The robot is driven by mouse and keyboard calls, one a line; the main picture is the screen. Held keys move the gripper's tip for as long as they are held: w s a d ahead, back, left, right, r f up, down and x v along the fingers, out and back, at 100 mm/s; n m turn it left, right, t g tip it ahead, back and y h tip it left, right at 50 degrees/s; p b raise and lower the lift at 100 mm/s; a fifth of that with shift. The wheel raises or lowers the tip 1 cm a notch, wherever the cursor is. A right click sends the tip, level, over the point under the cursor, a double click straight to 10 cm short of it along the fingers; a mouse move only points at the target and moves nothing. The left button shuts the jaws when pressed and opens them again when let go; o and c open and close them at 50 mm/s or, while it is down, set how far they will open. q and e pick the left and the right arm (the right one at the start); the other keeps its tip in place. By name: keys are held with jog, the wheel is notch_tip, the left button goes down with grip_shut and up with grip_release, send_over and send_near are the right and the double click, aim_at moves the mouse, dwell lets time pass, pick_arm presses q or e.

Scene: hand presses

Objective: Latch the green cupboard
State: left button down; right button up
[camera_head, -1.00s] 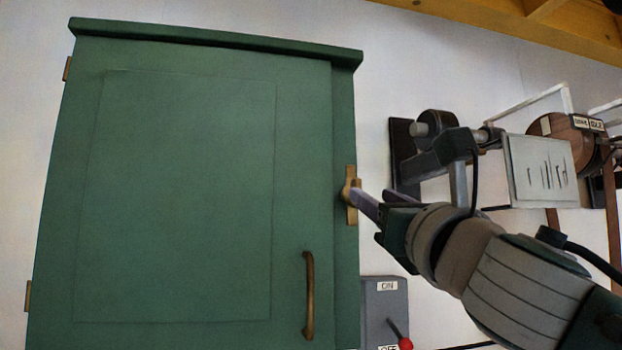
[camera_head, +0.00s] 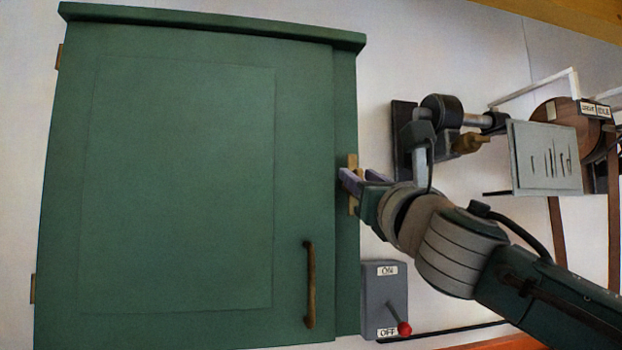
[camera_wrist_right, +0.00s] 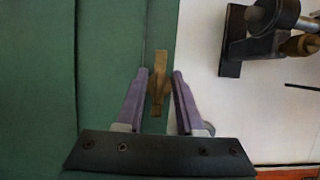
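The green cupboard (camera_head: 180,190) fills the left of the head view, with its door closed as far as I can tell. A brass latch (camera_head: 353,160) sits on its right edge strip and is partly hidden by my right gripper (camera_head: 352,184). In the right wrist view the latch (camera_wrist_right: 157,78) stands between the two purple fingers of that gripper (camera_wrist_right: 161,73). The fingers are open, one on each side, with a gap showing beside the latch. The latch's turning piece lies roughly along its upright plate. My left gripper is not in view.
A brown curved handle (camera_head: 309,285) is low on the door. A grey switch box (camera_head: 384,300) with a red-tipped lever is on the wall below my right arm. Black wall-mounted machinery (camera_head: 440,125) and a grey plate (camera_head: 545,158) are close to the arm on the right.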

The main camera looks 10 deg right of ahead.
grip_shut()
jog(key=shift+f+m, duration=0.1)
jog(key=shift+m, duration=0.4)
jog(key=shift+f+m+g+h+b, duration=0.1)
jog(key=shift+m+g+h+b, duration=0.7)
jog(key=shift+m, duration=2.75)
jog(key=shift+f+m+g+h+b, duration=0.1)
jog(key=shift+m+g+h+b, duration=0.25)
jog(key=shift+m+g+h, duration=2.05)
jog(key=shift+m+t+h+b, duration=0.3)
jog(key=shift+m+t+b, duration=0.25)
jog(key=shift+m, duration=4.1)
jog(key=shift+o, duration=1.6)
grip_release()
